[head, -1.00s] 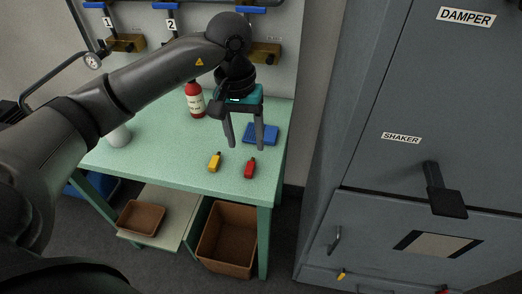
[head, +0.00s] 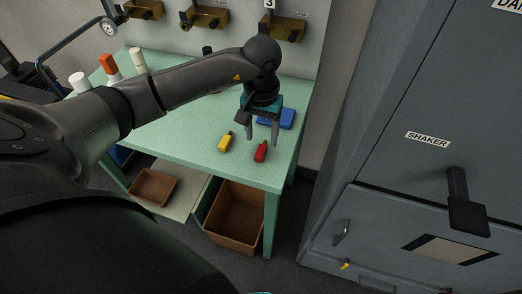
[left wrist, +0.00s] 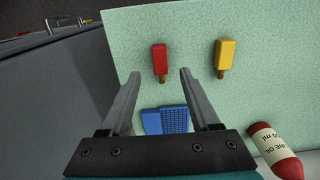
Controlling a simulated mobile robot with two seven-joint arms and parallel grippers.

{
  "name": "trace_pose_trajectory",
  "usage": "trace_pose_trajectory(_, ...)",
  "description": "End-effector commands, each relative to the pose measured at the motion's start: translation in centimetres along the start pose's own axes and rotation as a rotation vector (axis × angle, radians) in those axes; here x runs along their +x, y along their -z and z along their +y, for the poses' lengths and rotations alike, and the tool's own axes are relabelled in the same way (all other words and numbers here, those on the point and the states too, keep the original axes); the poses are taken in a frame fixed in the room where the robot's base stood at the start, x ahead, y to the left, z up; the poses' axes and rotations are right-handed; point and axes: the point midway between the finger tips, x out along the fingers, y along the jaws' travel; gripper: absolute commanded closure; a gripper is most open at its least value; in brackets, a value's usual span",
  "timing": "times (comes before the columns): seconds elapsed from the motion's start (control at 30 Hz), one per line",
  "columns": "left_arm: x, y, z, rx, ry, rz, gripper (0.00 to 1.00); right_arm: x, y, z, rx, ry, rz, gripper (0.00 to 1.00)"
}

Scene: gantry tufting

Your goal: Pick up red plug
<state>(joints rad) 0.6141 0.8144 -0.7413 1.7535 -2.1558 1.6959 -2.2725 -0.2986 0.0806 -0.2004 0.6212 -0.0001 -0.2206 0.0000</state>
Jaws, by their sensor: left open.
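The red plug (head: 260,152) lies on the green table (head: 187,138), near its right front edge. In the left wrist view the red plug (left wrist: 159,60) is just beyond the fingertips, roughly between their lines. My left gripper (head: 262,135) is open and empty above the table, beside the plug on its far side. It also shows in the left wrist view (left wrist: 160,73) with both fingers apart. My right gripper is not in view.
A yellow plug (head: 225,142) lies left of the red one. A blue item (head: 287,118) lies behind my gripper. A grey cabinet (head: 380,180) stands right of the table. A brown bin (head: 234,215) sits below.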

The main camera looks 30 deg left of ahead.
Motion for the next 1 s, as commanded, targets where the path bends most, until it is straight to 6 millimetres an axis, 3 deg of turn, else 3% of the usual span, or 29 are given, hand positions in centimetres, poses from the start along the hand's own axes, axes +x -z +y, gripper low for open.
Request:
trace_pose_trajectory(0.3,4.4,0.0,0.0,-0.002,-0.002,-0.003,0.38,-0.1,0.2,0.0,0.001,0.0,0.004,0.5)
trace_pose_trajectory(0.6,4.9,0.1,-0.1,-0.001,0.0,-0.001,0.38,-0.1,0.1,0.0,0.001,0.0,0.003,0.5)
trace_pose_trajectory(1.0,4.9,0.1,-0.1,-0.001,0.0,0.0,0.81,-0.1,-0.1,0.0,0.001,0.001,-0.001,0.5)
